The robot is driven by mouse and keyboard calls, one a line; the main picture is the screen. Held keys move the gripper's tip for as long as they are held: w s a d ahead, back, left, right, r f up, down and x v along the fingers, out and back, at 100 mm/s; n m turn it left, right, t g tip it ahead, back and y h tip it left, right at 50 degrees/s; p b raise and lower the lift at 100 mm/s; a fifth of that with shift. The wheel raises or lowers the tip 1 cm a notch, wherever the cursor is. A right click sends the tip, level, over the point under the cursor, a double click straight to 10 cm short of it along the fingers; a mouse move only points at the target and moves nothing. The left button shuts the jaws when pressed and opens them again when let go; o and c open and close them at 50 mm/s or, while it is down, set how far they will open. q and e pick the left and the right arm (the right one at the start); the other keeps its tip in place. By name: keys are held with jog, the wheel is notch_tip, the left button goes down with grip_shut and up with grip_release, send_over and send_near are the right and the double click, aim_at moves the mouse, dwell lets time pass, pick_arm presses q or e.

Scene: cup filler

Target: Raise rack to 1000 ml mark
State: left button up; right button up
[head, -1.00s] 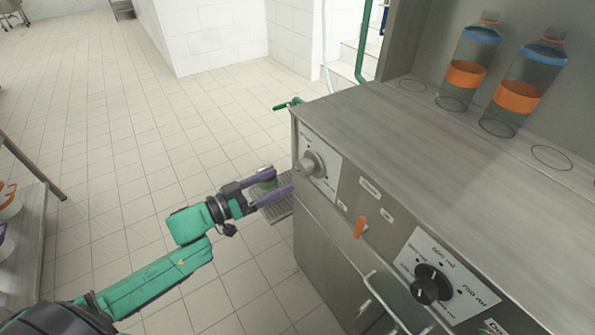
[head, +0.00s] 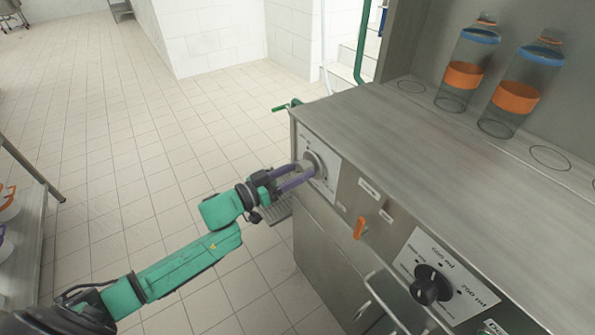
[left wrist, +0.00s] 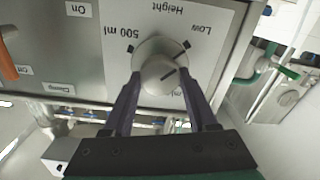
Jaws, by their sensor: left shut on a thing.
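The height knob (head: 309,166) is a grey dial on a white plate at the left end of the machine's front. My left gripper (head: 300,178) has its purple fingers shut on this knob. In the left wrist view the knob (left wrist: 164,76) sits between the two fingertips of my left gripper (left wrist: 163,92). The plate (left wrist: 195,20) there reads "Height", "Low" and "500 ml", upside down. A further label is mostly hidden by a finger. The dark line on the knob's face slants. The rack itself cannot be made out. My right gripper is not in view.
An orange lever (head: 360,228) sits right of the height plate. Further right is a black volume knob (head: 430,285). Two bottles with orange bands (head: 463,75) (head: 515,97) stand on the steel top (head: 420,150).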

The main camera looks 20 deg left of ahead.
pick_arm(q)
jog(key=shift+m, duration=0.4)
jog(key=m, duration=0.6)
jog(key=shift+m, duration=0.3)
jog(key=m, duration=0.4)
jog(key=shift+s+f+b, duration=0.1)
jog(key=shift+f+b, duration=0.05)
jog(key=shift+b, duration=0.15)
jog(key=shift+d+m+b, duration=0.1)
jog(key=shift+m+b, duration=0.55)
jog(key=shift+m, duration=1.55)
jog(key=o, duration=1.4)
